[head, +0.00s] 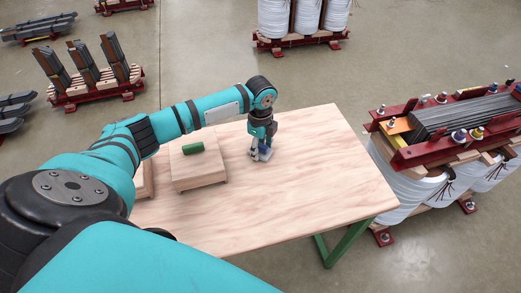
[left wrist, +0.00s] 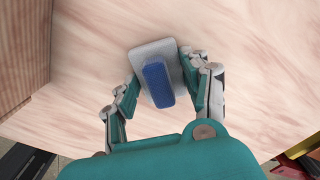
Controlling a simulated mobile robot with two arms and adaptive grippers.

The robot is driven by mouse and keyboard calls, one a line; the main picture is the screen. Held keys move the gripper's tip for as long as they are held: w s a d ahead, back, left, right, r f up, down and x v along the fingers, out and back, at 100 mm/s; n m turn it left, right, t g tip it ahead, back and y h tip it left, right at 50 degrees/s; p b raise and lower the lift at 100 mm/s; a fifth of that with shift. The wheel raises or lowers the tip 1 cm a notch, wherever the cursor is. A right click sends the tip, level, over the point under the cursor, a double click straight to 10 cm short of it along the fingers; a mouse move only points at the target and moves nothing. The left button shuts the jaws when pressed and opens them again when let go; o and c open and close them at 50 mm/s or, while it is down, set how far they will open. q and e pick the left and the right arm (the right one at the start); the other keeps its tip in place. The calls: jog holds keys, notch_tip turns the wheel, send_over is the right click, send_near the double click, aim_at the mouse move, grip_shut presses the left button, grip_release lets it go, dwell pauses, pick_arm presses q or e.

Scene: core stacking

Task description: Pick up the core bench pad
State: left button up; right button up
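The core bench pad, a pale grey slab with a blue raised block on top, shows in the left wrist view (left wrist: 158,84) on the light wooden table. My left gripper (left wrist: 160,80) is above it with one finger on each side. The fingers are spread, with clear gaps to the blue block; whether they touch the slab's edges I cannot tell. In the head view my left gripper (head: 261,150) points down near the table's middle, and the pad (head: 263,155) shows only as a small blue-grey patch. My right gripper is not in view.
The wooden table (head: 310,190) is clear to the right of the gripper. To the left, a low wooden block (head: 197,173) carries a green cylinder (head: 193,148). A large transformer core assembly (head: 455,150) stands right of the table.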

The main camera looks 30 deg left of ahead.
aim_at(260, 146)
pick_arm(q)
jog(key=c, duration=0.6)
jog(key=shift+r, duration=0.8)
jog(key=shift+s+r, duration=0.2)
jog(key=shift+r, duration=0.8)
jog(key=s+d, duration=0.1)
jog(key=s, duration=0.4)
jog(key=s+d+r, duration=0.1)
jog(key=s+d, duration=0.1)
jog(key=s, duration=0.3)
jog(key=s+d, duration=0.1)
jog(key=s, duration=0.4)
jog(key=shift+d+r+b, duration=0.2)
jog(key=shift+b, duration=0.1)
jog(key=o, duration=0.7)
jog(key=shift+c, duration=0.2)
jog(key=c, duration=0.4)
